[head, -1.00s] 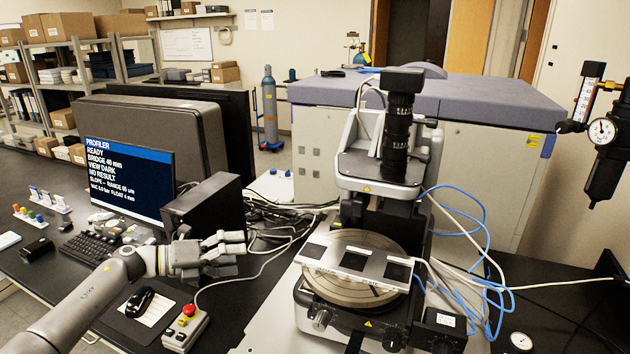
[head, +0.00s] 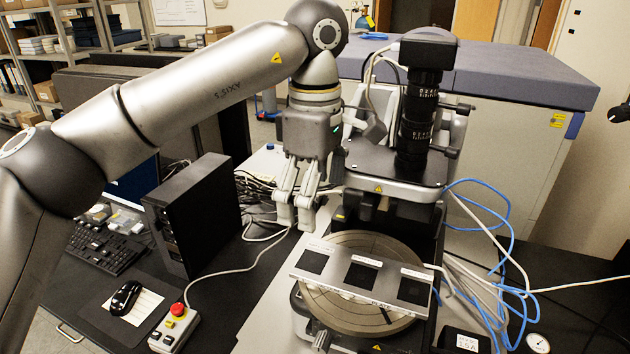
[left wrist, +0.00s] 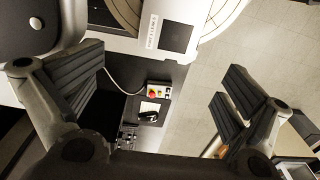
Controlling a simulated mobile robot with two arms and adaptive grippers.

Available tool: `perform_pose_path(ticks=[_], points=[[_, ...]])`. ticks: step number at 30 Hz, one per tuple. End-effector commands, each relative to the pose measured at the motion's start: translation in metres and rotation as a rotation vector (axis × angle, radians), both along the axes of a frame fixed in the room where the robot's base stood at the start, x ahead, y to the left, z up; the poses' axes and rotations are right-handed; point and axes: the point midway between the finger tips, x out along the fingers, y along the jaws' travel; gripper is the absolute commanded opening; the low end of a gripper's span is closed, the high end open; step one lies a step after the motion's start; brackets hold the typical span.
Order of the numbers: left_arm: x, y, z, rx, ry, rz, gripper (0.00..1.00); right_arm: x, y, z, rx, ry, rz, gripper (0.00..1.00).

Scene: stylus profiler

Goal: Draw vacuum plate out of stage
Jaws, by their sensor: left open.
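The vacuum plate (head: 338,272), a silver bar with three black square pads, lies across the round stage (head: 335,322) below the black microscope column. My left gripper (head: 295,215) points down, above and to the left of the plate's left end, apart from it. Its fingers are spread with nothing between them. In the left wrist view one end of the plate (left wrist: 170,57), with a black pad and small print, shows at the top between the spread fingers (left wrist: 165,80). My right gripper is in neither view.
The microscope head (head: 395,165) overhangs the stage's back. Blue and white tubes (head: 510,235) hang at the right. A black box (head: 190,215), a control box with a red button (head: 175,325) and a mouse (head: 126,297) are at the left.

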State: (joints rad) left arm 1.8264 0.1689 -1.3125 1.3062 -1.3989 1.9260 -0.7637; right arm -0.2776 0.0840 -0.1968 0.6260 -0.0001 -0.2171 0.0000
Motion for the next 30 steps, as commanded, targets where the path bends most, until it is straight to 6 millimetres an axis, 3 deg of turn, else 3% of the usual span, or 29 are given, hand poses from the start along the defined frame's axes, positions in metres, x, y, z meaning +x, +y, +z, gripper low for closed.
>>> perform_pose_path(ticks=[2, 4, 12, 15, 23, 30], points=[[-0.001, 0.0, -0.015, -0.001, 0.003, -0.002, 1.0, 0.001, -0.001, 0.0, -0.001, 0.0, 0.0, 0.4], [-0.001, 0.0, -0.034, -0.002, 0.002, -0.001, 1.0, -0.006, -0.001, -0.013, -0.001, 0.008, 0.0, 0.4], [-0.001, 0.0, -0.081, -0.004, 0.003, 0.001, 1.0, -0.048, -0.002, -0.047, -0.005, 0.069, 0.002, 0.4], [-0.001, 0.0, -0.093, -0.005, 0.003, 0.001, 1.0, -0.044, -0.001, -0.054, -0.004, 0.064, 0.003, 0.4], [-0.001, 0.0, -0.105, -0.007, 0.002, 0.001, 1.0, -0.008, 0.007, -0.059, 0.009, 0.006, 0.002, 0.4], [-0.001, 0.0, -0.105, -0.006, 0.003, 0.001, 1.0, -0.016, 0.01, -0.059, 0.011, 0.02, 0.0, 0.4]])
